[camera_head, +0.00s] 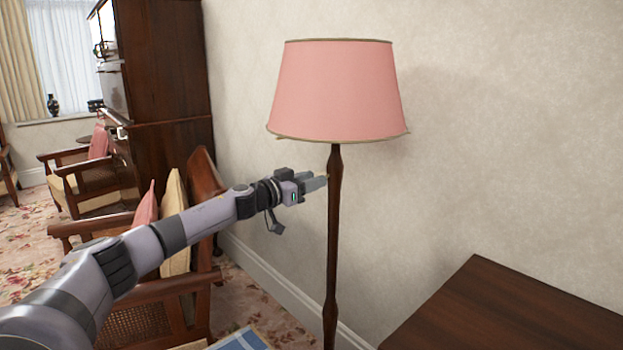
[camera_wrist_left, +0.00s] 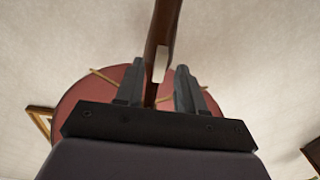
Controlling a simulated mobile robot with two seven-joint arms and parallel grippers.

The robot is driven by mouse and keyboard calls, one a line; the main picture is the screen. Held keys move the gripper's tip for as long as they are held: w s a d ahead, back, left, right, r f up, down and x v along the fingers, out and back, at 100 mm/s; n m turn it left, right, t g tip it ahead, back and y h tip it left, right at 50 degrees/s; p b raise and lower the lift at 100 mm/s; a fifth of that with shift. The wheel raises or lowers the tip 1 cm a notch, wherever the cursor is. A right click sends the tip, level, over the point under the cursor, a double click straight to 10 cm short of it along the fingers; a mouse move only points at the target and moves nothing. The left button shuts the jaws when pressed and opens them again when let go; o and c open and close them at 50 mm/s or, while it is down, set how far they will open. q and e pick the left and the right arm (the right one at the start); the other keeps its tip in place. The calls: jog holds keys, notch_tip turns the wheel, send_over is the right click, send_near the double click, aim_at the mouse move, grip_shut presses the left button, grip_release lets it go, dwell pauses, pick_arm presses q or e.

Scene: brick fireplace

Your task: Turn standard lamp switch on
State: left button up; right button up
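The standard lamp has a pink shade (camera_head: 337,92) and a dark wooden pole (camera_head: 332,255), upright in front of the wall. My left gripper (camera_head: 318,181) is just left of the pole, a little below the shade. In the left wrist view my left gripper (camera_wrist_left: 158,88) has its two fingers apart. The pole (camera_wrist_left: 163,30) shows in line with the gap between them, and the shade (camera_wrist_left: 85,95) shows behind. I cannot tell whether a finger touches the pole. I cannot make out the lamp switch clearly. My right gripper is not in view.
A dark wooden table top (camera_head: 500,315) is at the lower right. A wooden armchair (camera_head: 205,195) with cushions stands behind my left arm, and a tall dark cabinet (camera_head: 165,80) is beyond it. The wall (camera_head: 480,130) is close behind the lamp.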

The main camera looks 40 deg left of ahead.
pick_arm(q)
jog(key=shift+w+d, duration=0.1)
jog(key=shift+w, duration=0.1)
jog(key=shift+c, duration=0.3)
grip_shut()
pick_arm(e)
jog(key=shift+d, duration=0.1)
